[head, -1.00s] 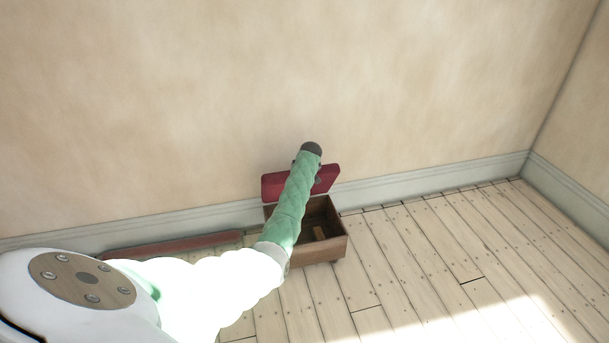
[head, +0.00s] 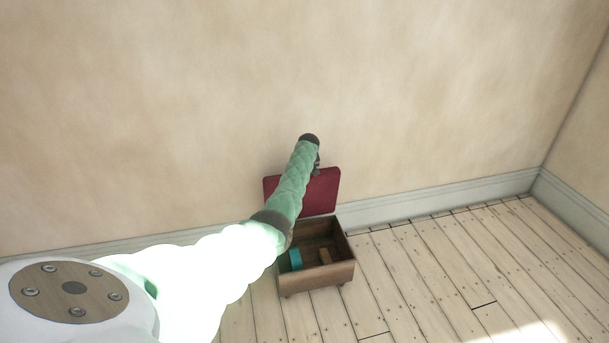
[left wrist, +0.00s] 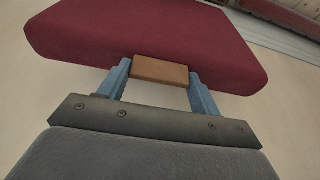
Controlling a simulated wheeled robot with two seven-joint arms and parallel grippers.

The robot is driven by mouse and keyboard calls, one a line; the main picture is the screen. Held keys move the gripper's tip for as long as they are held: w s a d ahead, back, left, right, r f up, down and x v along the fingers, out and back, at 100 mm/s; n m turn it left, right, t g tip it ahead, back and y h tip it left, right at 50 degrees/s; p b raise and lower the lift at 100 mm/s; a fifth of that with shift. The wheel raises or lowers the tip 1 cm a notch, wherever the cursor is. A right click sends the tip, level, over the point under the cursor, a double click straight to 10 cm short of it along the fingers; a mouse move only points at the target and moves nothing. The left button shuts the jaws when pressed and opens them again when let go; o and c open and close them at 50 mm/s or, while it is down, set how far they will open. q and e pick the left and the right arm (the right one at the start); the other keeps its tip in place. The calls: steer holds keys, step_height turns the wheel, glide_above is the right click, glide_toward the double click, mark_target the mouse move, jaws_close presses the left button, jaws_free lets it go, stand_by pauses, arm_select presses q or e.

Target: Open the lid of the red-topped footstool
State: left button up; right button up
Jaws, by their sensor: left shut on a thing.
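The footstool's wooden box (head: 318,277) stands on the floor by the wall, its inside exposed. Its red lid (head: 322,194) is raised and stands roughly upright at the box's back. In the left wrist view the red lid (left wrist: 150,35) has a brown wooden tab (left wrist: 160,72) on its edge. My left gripper (left wrist: 160,82) is shut on this tab, a blue finger at each end. In the head view my left gripper (head: 317,171) is small and partly hidden by my arm at the lid's upper edge. My right gripper is not in view.
A teal object (head: 295,259) and a small brown piece (head: 324,256) lie inside the box. The beige wall (head: 430,90) is close behind the lid. The plank floor (head: 440,265) to the right is clear.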

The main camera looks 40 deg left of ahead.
arm_select(q)
steer(key=shift+w+a, duration=0.1)
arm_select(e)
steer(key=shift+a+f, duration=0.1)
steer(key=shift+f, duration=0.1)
arm_select(q)
steer(key=o, duration=1.4)
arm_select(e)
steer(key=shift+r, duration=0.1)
arm_select(q)
steer(key=shift+p+v, duration=0.4)
steer(key=shift+v, duration=3.5)
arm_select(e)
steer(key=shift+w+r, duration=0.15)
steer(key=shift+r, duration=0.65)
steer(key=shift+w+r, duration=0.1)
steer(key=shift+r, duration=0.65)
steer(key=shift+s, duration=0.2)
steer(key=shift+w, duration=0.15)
